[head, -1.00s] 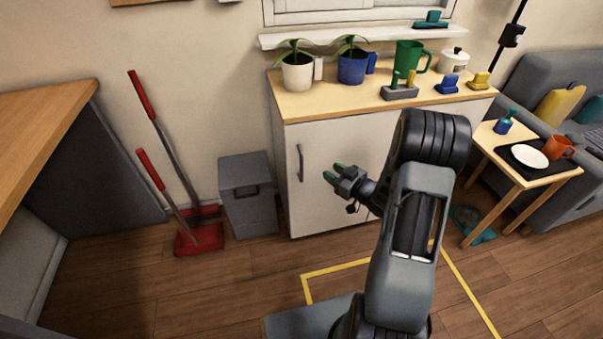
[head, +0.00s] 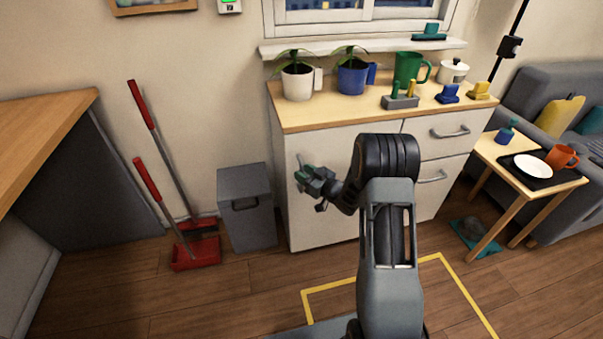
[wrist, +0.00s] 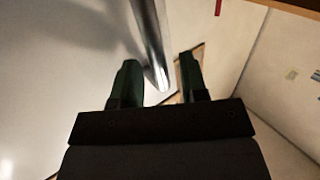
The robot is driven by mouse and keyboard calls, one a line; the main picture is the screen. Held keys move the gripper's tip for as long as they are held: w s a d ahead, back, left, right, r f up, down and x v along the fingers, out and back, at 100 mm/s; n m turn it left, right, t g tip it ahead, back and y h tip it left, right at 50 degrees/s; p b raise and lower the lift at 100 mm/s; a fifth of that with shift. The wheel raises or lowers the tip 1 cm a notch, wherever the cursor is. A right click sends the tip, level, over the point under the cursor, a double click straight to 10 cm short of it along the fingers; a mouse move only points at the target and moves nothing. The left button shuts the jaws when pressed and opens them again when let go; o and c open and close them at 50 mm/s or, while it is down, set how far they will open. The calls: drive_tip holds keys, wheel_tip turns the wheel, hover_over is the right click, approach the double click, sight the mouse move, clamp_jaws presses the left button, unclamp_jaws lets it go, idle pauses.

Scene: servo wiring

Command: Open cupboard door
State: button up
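The white cupboard door (head: 322,226) is shut on the left front of the wood-topped cabinet. Its upright metal handle (head: 299,160) is mostly hidden behind my gripper (head: 304,177) in the head view. In the wrist view the handle (wrist: 149,40) runs down between the two green fingers of my gripper (wrist: 158,75), with the pale door (wrist: 60,90) at left. The fingers are apart, and a gap shows between the handle and the right finger. I cannot tell whether the left finger touches the handle.
A grey bin (head: 247,222) stands on the floor left of the cabinet. A red dustpan (head: 195,255) is beside it. Drawers (head: 441,135) are right of the door. Plants and a green mug (head: 408,68) stand on the top.

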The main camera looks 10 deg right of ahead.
drive_tip(key=shift+w+a, duration=0.45)
drive_tip(key=shift+w, duration=0.15)
clamp_jaws()
